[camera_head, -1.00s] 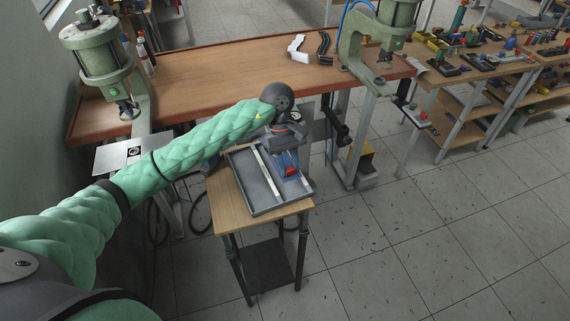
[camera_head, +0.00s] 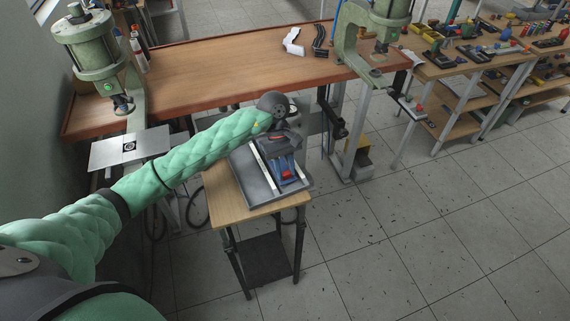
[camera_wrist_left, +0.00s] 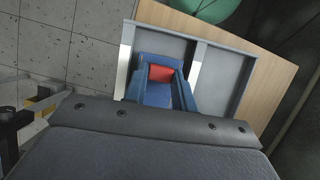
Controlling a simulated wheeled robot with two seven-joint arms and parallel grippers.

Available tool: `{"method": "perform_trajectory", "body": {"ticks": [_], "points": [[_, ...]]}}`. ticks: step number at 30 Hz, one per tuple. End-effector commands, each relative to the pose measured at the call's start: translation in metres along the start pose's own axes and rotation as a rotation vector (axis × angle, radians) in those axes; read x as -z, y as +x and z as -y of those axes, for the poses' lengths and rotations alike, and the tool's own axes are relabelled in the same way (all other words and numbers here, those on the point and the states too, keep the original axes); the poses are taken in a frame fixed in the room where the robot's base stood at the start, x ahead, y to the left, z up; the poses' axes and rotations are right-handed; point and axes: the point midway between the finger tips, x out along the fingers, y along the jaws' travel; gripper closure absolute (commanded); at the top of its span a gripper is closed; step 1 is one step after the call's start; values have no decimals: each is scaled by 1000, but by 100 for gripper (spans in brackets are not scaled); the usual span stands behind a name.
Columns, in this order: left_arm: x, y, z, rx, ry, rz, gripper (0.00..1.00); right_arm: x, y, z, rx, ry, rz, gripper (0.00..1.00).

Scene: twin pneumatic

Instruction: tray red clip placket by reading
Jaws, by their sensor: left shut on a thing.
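My left gripper (camera_head: 286,171) is over the right part of a grey tray (camera_head: 262,199), which sits on a small wooden-topped stand. Its blue fingers are shut on a small red clip (camera_head: 288,175). In the left wrist view the red clip (camera_wrist_left: 160,73) shows between the blue fingers (camera_wrist_left: 157,90), above a tray compartment beside a pale divider. The tray (camera_wrist_left: 222,62) also shows there. I cannot tell whether the clip touches the tray floor. My right gripper is not in view.
The stand (camera_head: 225,183) has bare wood left of the tray. A long wooden bench (camera_head: 220,72) with green presses (camera_head: 98,45) (camera_head: 372,30) stands behind. Loaded tables stand at right; the floor in front is clear.

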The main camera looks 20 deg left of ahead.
Motion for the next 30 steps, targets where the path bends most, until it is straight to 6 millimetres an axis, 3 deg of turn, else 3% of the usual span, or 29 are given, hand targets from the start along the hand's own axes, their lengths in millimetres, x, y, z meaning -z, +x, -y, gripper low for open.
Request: {"method": "perform_trajectory", "body": {"ticks": [30], "points": [[2, 5, 0, 0, 0, 0, 96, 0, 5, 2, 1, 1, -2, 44]]}}
